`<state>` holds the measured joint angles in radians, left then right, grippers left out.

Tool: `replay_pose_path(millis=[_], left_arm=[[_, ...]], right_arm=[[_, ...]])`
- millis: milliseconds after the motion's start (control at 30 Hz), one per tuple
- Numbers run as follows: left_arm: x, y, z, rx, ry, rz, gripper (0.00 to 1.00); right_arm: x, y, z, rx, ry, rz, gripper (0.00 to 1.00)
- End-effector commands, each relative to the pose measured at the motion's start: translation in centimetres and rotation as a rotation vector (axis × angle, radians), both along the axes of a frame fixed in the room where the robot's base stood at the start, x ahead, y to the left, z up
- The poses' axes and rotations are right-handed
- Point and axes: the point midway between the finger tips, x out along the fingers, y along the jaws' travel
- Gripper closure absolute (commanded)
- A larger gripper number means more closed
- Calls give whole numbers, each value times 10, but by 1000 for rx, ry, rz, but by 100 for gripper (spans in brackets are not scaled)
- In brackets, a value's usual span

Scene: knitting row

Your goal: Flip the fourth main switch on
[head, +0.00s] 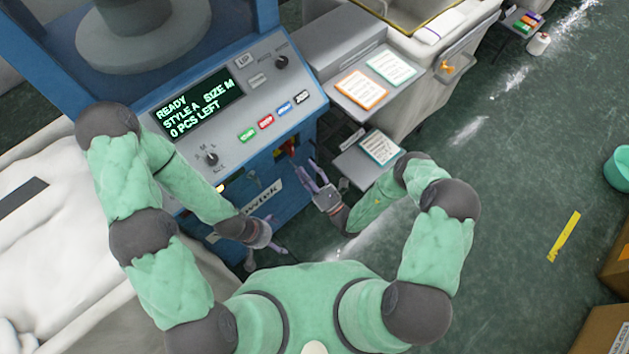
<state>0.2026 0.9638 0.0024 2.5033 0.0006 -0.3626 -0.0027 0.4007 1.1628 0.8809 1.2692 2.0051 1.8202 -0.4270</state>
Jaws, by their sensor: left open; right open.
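One blue knitting machine (285,195) stands in front of me. A small red part with some yellow by it, possibly its main switch (291,147), is on the machine's front below the control panel. It is too small to tell whether it is on or off. My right gripper (316,172) is open, just below and to the right of the red part, and appears apart from it. My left gripper (276,236) is open and empty, lower down beside the machine's front. I cannot tell which machine in the row this is.
The control panel (225,135) has a lit display (198,103) reading READY, STYLE A, SIZE M, 0 PCS LEFT, plus several coloured buttons and knobs. Cards lie on a side shelf (350,97). White fabric (50,235) is at the left. Green floor (490,200) is open at the right, with cardboard boxes (605,325) beyond.

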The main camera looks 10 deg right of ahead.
Motion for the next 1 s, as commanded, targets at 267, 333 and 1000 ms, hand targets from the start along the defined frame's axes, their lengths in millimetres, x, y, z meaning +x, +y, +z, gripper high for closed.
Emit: replay_pose_path(millis=[267,333,1000], left_arm=[[0,0,0,0,0,0,0],[0,0,0,0,0,0,0],[0,0,0,0,0,0,0]], right_arm=[[-27,-21,-15,1,2,-2,50],[-31,-23,-16,0,1,-2,50],[-35,-25,-18,0,0,0,50]])
